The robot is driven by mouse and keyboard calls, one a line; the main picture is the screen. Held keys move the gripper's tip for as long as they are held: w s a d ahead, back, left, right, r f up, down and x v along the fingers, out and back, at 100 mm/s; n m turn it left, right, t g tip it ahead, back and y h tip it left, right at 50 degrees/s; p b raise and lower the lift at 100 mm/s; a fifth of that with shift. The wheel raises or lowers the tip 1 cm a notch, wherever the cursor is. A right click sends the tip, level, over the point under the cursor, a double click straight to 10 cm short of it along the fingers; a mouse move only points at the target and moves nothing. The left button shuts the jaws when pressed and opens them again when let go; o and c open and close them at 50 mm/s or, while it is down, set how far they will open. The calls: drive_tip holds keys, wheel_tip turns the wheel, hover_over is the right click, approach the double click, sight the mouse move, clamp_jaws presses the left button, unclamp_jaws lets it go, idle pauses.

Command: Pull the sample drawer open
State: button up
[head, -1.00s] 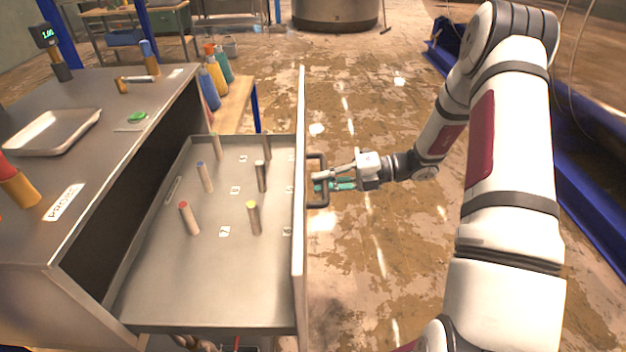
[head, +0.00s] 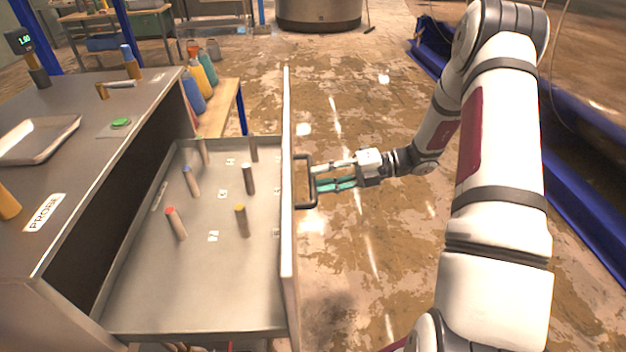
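The sample drawer (head: 200,290) stands well out from the cabinet (head: 60,250), with its tall front panel (head: 287,200) at right. A dark bracket handle (head: 314,198) sticks out from the panel's outer face. Several upright vials with coloured caps stand inside, such as a red-capped one (head: 176,224) and a yellow-capped one (head: 242,220). My gripper (head: 316,178) is just right of the handle, its fingers parted with a gap between them. The fingertips are close to the handle's outer bar; I cannot tell whether they touch it. Nothing shows between the fingers.
On the cabinet top are a metal tray (head: 40,143), a green button (head: 121,123) and a PROBE label (head: 44,212). Coloured bottles (head: 193,90) stand on a wooden bench behind.

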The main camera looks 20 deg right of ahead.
drive_tip(key=v, duration=0.8)
drive_tip(key=shift+d, duration=0.4)
drive_tip(key=shift+s, duration=0.15)
drive_tip(key=s+a+r+n+g+h, duration=0.3)
drive_tip(key=s+a+r+n, duration=0.1)
drive_tip(key=a+r+n, duration=0.4)
drive_tip(key=s+a+r+n+g+h, duration=0.3)
drive_tip(key=s+a+r+n, duration=0.2)
drive_tip(key=n, duration=0.5)
drive_tip(key=s+a+r+n+t+h, duration=0.1)
drive_tip(key=s+r+n+t+h, duration=0.1)
drive_tip(key=s+r+n+h, duration=0.2)
drive_tip(key=s+a+r+n+t+h, duration=0.2)
drive_tip(key=s+n, duration=0.8)
drive_tip(key=n, duration=0.8)
drive_tip(key=r+t+h, duration=0.1)
drive_tip(key=h, duration=0.1)
drive_tip(key=shift+s+r+t+h, duration=0.3)
drive_tip(key=shift+r, duration=0.05)
